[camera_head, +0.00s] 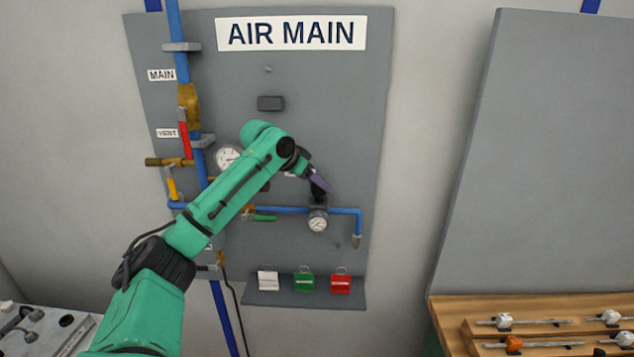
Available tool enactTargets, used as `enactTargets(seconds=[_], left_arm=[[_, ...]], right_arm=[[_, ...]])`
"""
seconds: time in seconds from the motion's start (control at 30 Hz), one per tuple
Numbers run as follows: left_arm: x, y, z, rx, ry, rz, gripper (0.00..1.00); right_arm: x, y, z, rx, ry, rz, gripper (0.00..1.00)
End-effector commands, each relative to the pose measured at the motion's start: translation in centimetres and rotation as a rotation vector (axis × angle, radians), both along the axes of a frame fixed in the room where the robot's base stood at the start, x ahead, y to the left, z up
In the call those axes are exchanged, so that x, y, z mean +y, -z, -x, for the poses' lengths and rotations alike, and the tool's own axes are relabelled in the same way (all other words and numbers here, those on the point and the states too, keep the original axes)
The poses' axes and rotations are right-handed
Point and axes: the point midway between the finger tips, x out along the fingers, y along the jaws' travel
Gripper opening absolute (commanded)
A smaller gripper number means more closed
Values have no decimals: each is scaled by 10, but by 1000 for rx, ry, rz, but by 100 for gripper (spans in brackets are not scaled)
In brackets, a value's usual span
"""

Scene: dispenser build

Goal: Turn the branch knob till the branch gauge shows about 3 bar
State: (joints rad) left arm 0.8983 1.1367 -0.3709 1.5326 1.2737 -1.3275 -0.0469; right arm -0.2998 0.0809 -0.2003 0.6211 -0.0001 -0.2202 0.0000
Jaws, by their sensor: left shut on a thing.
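The branch gauge (317,221) is a small round white dial on the blue branch pipe, right of the middle of the grey AIR MAIN panel. Its needle is too small to read. The branch knob (319,200) is a dark piece just above the gauge, mostly hidden by my gripper. My left gripper (320,186) reaches in from the left and is shut on the knob from above. My right gripper is not in view.
A second gauge (228,157) sits behind my left arm. A red lever (185,140) and a green lever (264,218) are on the pipes. White, green (304,282) and red padlocks line the panel's lower ledge. A wooden rack (540,330) stands at lower right.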

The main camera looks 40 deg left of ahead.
Motion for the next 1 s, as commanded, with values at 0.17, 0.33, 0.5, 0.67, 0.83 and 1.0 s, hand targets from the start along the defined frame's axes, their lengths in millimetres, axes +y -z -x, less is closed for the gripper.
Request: enactTargets(seconds=[0.17, 0.33, 0.5, 0.67, 0.83, 1.0], left_arm=[[-1, -3, -2, -6, 98, 6, 0], [-2, -2, -2, -8, 229, 8, 0], [-3, -3, -2, -10, 367, 9, 0], [-3, -2, -2, -8, 472, 6, 0], [-4, -2, -2, -7, 547, 4, 0], [-3, -1, -2, -4, 588, 3, 0]], right_arm=[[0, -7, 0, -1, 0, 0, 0], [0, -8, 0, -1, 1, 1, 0], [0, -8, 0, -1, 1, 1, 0], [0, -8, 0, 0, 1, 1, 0], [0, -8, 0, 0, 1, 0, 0], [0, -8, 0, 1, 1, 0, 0]])
